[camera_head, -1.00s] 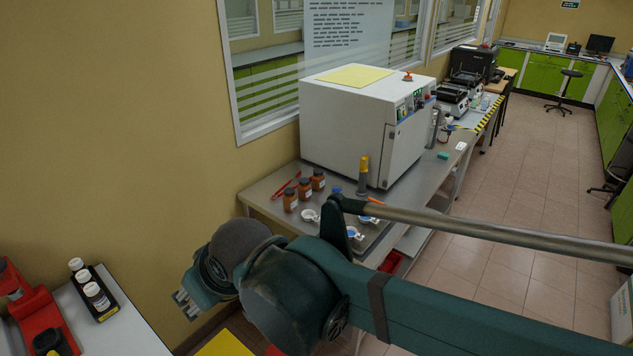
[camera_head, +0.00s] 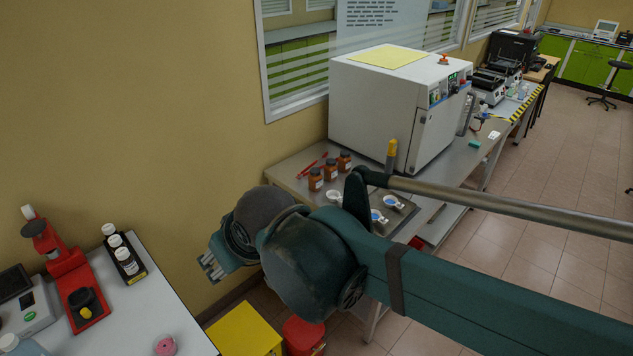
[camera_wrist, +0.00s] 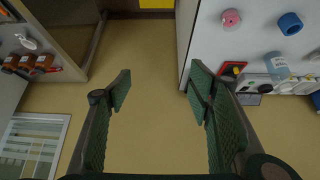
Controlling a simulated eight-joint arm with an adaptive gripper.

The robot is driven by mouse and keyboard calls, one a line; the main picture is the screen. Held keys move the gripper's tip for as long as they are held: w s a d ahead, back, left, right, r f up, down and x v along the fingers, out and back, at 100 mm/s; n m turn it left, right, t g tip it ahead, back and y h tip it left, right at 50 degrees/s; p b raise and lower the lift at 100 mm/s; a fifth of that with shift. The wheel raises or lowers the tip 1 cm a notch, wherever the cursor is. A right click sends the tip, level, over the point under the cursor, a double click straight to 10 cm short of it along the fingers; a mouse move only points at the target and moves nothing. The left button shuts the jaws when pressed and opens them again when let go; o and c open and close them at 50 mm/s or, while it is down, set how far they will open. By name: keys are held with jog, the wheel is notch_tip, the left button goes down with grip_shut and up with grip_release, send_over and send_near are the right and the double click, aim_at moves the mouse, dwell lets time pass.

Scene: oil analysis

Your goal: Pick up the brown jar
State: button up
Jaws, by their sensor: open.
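Three brown jars with white labels stand in a row at the back of the metal table: a front jar (camera_head: 316,179), a middle jar (camera_head: 330,170) and a rear jar (camera_head: 344,161). They also show at the left edge of the wrist view, including the jar nearest the centre (camera_wrist: 44,63). Which one the task means I cannot tell. My gripper (camera_head: 212,268) is in front of the wall, left of the jars and well apart from them. In the wrist view my gripper (camera_wrist: 160,87) is open, with nothing between its fingers.
A large white oven (camera_head: 390,105) stands behind the jars. A red rod (camera_head: 312,165) lies beside them, with small white dishes (camera_head: 334,198) in front. A white bench (camera_head: 160,315) at left holds a red device (camera_head: 75,270) and bottles. A yellow box (camera_head: 245,330) sits below my gripper.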

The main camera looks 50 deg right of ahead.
aim_at(312, 174)
jog(key=w+d+f+m+g+h+b, duration=0.1)
jog(key=w+d+f+m+h+b, duration=0.15)
jog(key=w+d, duration=0.75)
jog(key=w+d+f+m+g+h+b, duration=0.15)
jog(key=w+d+m+h, duration=0.25)
jog(key=w+d, duration=0.6)
jog(key=w+d+f+m+h+b, duration=0.3)
jog(key=w+d, duration=0.4)
jog(key=d, duration=0.6)
jog(key=w+d+f+m+g+h+b, duration=0.1)
jog(key=w+d+f+m+h, duration=0.1)
jog(key=d+f, duration=0.4)
jog(key=w+d+f+m+g+h+b, duration=0.2)
jog(key=w+d+f+m+h, duration=0.1)
jog(key=d+f, duration=0.4)
jog(key=w+d+f+m+g+h+b, duration=0.1)
jog(key=w+d+f+m+h+b, duration=0.1)
jog(key=d+f, duration=0.4)
jog(key=shift+w+d+f+m+g+h, duration=0.2)
jog(key=shift+d+m+h, duration=0.1)
jog(key=shift+d, duration=0.25)
jog(key=shift+w+d+f+m+g+h, duration=0.1)
jog(key=shift+w+d+m+h, duration=0.15)
jog(key=shift+d, duration=0.3)
jog(key=shift+d, duration=0.1)
jog(key=shift+d, duration=1.2)
jog(key=shift+d, duration=0.15)
